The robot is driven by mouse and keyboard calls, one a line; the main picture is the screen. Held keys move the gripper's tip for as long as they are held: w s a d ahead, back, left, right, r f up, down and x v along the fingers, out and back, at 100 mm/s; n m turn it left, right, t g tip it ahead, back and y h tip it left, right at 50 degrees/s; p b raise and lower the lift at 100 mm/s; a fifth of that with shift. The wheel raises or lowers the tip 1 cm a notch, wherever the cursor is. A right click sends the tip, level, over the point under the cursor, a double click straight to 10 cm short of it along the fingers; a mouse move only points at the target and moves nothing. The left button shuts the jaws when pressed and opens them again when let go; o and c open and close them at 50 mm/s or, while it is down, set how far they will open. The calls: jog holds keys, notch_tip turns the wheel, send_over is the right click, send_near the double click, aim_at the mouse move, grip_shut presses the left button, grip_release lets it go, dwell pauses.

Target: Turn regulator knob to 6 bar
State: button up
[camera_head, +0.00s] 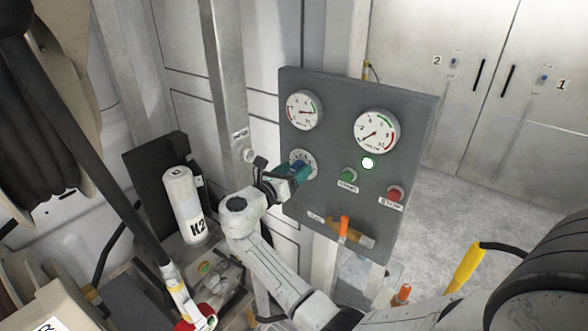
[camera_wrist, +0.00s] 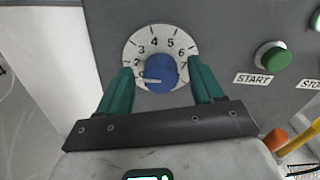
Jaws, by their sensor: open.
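The regulator knob (camera_wrist: 163,75) is blue with a white pointer mark. It sits in a white round dial (camera_wrist: 148,38) whose numbers 2 to 7 I can read in the wrist view. The mark points left, a little below the 2. My gripper (camera_wrist: 160,72) is open, its teal fingers on either side of the knob. A gap shows between each finger and the knob. In the head view my gripper (camera_head: 292,173) is at the dial (camera_head: 304,156) on the grey panel (camera_head: 330,88), and partly hides the knob.
Two gauges, left (camera_head: 304,110) and right (camera_head: 376,132), sit above the dial. An orange-handled lever (camera_head: 344,228) is below.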

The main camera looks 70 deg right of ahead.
jog(key=shift+d, duration=0.25)
jog(key=c, duration=1.1)
jog(key=shift+o, duration=0.2)
jog(key=shift+m, duration=0.3)
